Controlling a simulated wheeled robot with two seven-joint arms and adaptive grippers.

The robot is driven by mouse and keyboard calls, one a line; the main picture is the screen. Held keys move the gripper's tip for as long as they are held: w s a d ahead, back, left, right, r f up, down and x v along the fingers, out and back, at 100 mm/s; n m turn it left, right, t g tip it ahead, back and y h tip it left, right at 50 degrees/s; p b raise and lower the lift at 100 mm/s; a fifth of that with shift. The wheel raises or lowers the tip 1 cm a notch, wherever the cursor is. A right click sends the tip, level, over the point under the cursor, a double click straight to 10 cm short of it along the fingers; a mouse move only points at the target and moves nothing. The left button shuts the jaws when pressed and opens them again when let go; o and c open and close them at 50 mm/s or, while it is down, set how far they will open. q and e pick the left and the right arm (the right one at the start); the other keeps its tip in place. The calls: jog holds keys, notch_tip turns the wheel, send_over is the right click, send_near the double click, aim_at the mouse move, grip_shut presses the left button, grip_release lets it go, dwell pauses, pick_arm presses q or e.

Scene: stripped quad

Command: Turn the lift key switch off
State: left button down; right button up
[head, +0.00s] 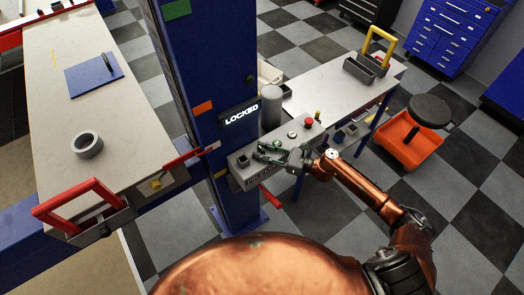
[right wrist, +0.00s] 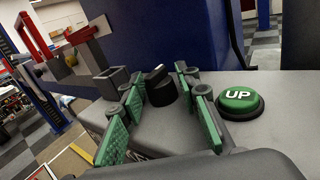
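In the right wrist view, a black rotary switch (right wrist: 160,86) with a pale mark on top stands on the grey control box; I take it to be the key switch. The control box (head: 236,178) is fixed beside the blue lift post in the head view. My right gripper (head: 264,150) is over this box. Its green-padded fingers (right wrist: 163,92) are apart, one on each side of the switch, with a visible gap between them. I cannot tell whether the fingertips touch it. In the head view I cannot make out the switch clearly. My left gripper is not in view.
A green UP button (right wrist: 239,99) is close right of the fingers. A red button (head: 309,122) is on the box's far end. A LOCKED sign (head: 241,116) is on the blue post (head: 205,75). A grey cylinder (head: 271,105) stands behind the box.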

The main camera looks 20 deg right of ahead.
jog(key=v, duration=1.2)
dwell(0.3)
